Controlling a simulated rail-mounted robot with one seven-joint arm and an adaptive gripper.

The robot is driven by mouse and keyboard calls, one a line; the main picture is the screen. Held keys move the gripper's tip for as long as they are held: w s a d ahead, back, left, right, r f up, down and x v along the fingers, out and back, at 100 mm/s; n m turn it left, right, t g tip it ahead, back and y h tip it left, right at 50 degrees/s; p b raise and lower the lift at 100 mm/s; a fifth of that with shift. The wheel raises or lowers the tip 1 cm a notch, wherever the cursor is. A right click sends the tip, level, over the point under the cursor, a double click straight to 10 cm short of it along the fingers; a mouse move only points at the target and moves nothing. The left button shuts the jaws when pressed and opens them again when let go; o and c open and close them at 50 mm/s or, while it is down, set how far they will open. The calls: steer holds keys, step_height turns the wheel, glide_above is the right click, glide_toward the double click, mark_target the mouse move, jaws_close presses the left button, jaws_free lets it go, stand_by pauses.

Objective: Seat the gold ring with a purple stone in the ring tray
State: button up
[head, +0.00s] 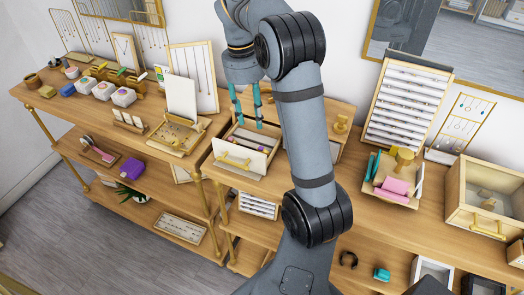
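My gripper (248,124) points down over an open wooden box (263,134) in the middle of the counter. Its two teal fingers are apart, with nothing visible between them. Small purple and pale items (233,140) lie in the box, below the fingertips; they are too small to tell whether one is the gold ring with a purple stone. A slanted wood-framed rack (408,103) with rows of white padded slots and small pieces stands against the wall at the right; it looks like a ring display. I cannot tell for sure which holder is the ring tray.
A wooden box with a white card (181,98) stands left of my gripper. At the right are a tray with pink blocks (396,188), an earring stand (463,122) and a glass-topped wooden case (488,195). My arm hides part of the middle counter.

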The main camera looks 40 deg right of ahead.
steer(key=s+d+m, duration=0.1)
steer(key=s+d, duration=0.1)
steer(key=s, duration=0.2)
steer(key=n+t, duration=0.1)
glide_above(261, 147)
steer(key=shift+y, duration=0.3)
steer(key=f, duration=0.5)
steer(key=shift+s+d, duration=0.15)
steer(key=shift+d, duration=0.25)
steer(key=shift+f, duration=0.35)
steer(key=shift+a+f+p, duration=0.2)
steer(key=shift+f+p, duration=0.15)
steer(key=shift+f, duration=1)
steer(key=shift+a+f+p, duration=0.15)
steer(key=shift+f+p, duration=0.15)
steer(key=shift+f, duration=1)
steer(key=c, duration=0.3)
jaws_close()
